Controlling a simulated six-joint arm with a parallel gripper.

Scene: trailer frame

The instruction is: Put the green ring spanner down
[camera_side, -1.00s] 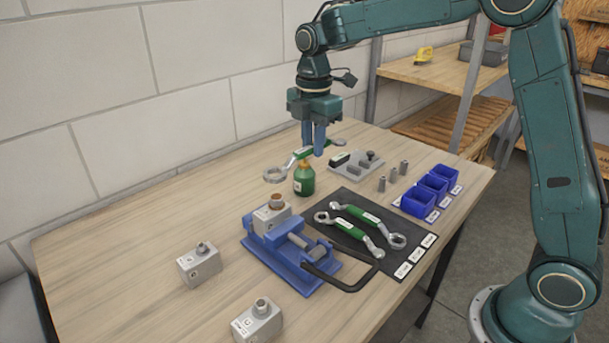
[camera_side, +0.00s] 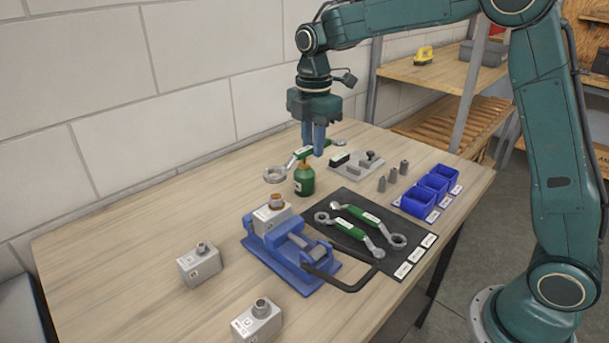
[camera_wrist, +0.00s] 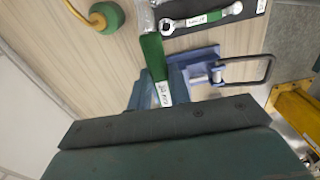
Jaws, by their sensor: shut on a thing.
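My gripper (camera_side: 319,152) points down above the far part of the workbench, its blue fingers shut on the green handle of a ring spanner (camera_side: 300,155). The spanner is held roughly level above the bench, with one ring end towards the left and the other towards the back right. In the wrist view its green handle (camera_wrist: 153,55) stands out beyond the fingers. Two more green-handled spanners (camera_side: 358,213) lie on a dark mat (camera_side: 395,255).
A blue vise (camera_side: 300,262) holding a grey block is nearer. A grey fixture plate (camera_side: 352,172), several pegs (camera_side: 393,175) and blue bins (camera_side: 420,203) stand to the right.

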